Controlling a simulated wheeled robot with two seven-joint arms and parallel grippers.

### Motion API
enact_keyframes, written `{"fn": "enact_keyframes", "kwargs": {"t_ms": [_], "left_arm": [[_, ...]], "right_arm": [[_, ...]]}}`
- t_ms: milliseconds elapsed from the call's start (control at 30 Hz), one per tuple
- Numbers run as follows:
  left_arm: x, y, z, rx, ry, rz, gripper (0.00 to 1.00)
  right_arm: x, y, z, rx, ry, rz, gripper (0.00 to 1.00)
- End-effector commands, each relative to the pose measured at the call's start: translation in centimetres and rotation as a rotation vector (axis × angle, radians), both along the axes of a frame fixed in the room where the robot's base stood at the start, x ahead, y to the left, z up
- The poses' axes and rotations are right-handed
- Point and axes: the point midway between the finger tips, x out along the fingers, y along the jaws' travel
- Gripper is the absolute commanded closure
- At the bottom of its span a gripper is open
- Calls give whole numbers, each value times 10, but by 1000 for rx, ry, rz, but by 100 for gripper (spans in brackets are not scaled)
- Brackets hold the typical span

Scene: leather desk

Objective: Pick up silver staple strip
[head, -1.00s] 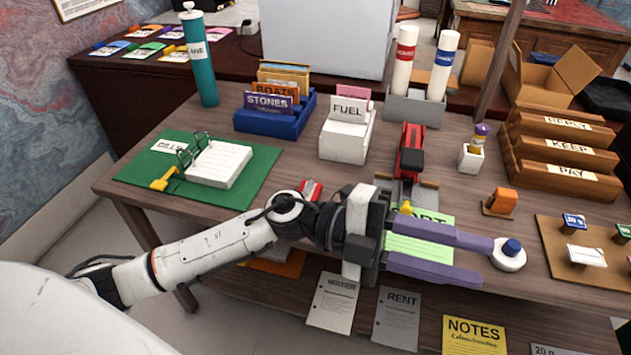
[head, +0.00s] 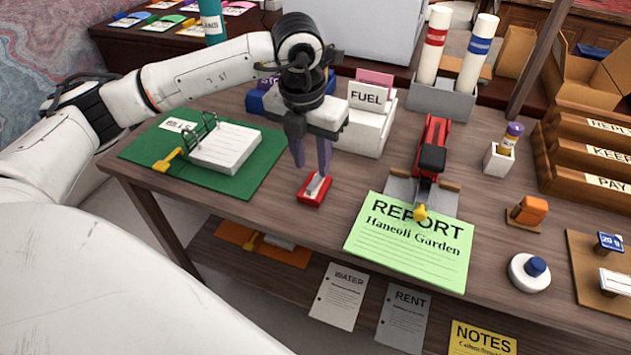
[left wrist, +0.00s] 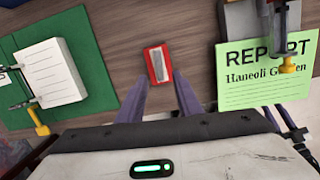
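The silver staple strip (head: 317,185) lies in a small red tray (head: 312,200) on the wooden desk, to the left of the green report sheet. In the left wrist view the strip (left wrist: 158,66) lies lengthwise in the red tray (left wrist: 150,54), ahead of my fingers. My left gripper (head: 311,167) points down just above the tray. Its two purple fingers are apart with nothing between them, and in the left wrist view they (left wrist: 160,92) flank the line to the strip. My right gripper is in neither view.
A red stapler (head: 431,150) and the report sheet (head: 410,240) are to the right. Bare desk surrounds the tray.

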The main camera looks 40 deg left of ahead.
Motion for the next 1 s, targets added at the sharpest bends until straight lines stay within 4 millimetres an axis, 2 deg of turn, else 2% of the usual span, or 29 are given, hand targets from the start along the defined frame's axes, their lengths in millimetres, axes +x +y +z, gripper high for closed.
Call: {"fn": "enact_keyframes", "kwargs": {"t_ms": [167,400,700,767,900,1000], "left_arm": [[3,1,-15,-2,3,0,68],[11,4,-48,-2,2,-1,68],[13,3,-54,-3,-1,-4,68],[13,3,-54,-3,-1,-4,75],[13,3,-54,-3,-1,-4,98],[13,3,-54,-3,-1,-4,100]], "right_arm": [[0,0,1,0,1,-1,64],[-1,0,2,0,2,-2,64],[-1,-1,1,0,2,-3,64],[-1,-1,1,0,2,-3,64],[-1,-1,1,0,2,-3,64],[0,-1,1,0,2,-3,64]]}}
